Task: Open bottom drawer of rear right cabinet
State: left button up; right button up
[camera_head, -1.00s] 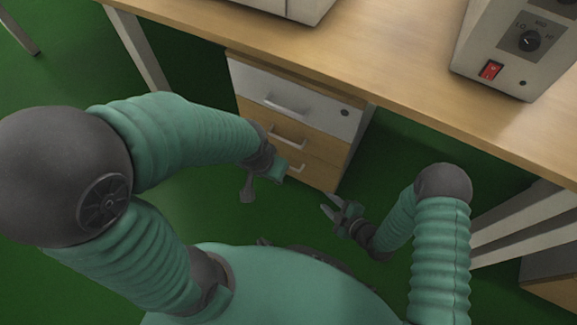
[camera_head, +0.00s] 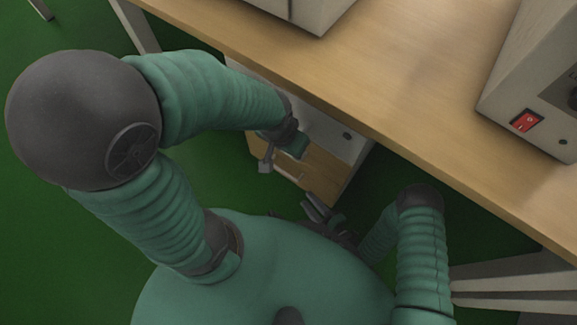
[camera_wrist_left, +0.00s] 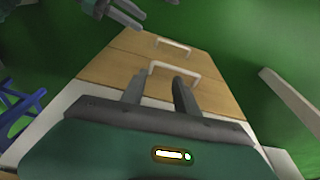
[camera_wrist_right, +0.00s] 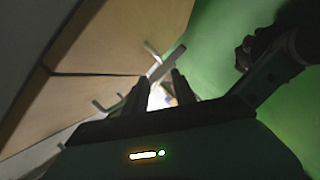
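In the left wrist view, the bottom drawer (camera_wrist_left: 132,45) is at the top of the picture, with a pale bar handle (camera_wrist_left: 174,42); the middle handle (camera_wrist_left: 175,67) is just beyond my left fingertips. The drawers look closed there. My left gripper (camera_head: 278,160) is open and empty in front of the drawers. My right gripper (camera_head: 316,207) is open, low by the cabinet's front; its wrist view shows a handle (camera_wrist_right: 166,63) just beyond its fingertips (camera_wrist_right: 158,80). Contact cannot be told.
The desk top (camera_head: 420,95) overhangs the cabinet. A box-shaped device with a red switch (camera_head: 527,120) stands on it at the right, and another device (camera_head: 325,12) at the back. Green floor (camera_head: 385,165) is clear right of the cabinet. Pale legs (camera_head: 510,278) stand at lower right.

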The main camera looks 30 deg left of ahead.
jog(key=b+x, duration=0.2)
jog(key=x, duration=0.2)
jog(key=b+x, duration=0.2)
jog(key=x, duration=0.3)
jog(key=b+x, duration=0.3)
jog(key=x, duration=0.2)
jog(key=shift+w+d+f, duration=0.1)
jog(key=shift+d+f, duration=0.05)
jog(key=shift+f, duration=0.15)
jog(key=shift+w+a+r, duration=0.1)
jog(key=shift+a+r, duration=0.05)
jog(key=shift+a, duration=0.25)
jog(key=c, duration=0.7)
jog(key=shift+d, duration=0.1)
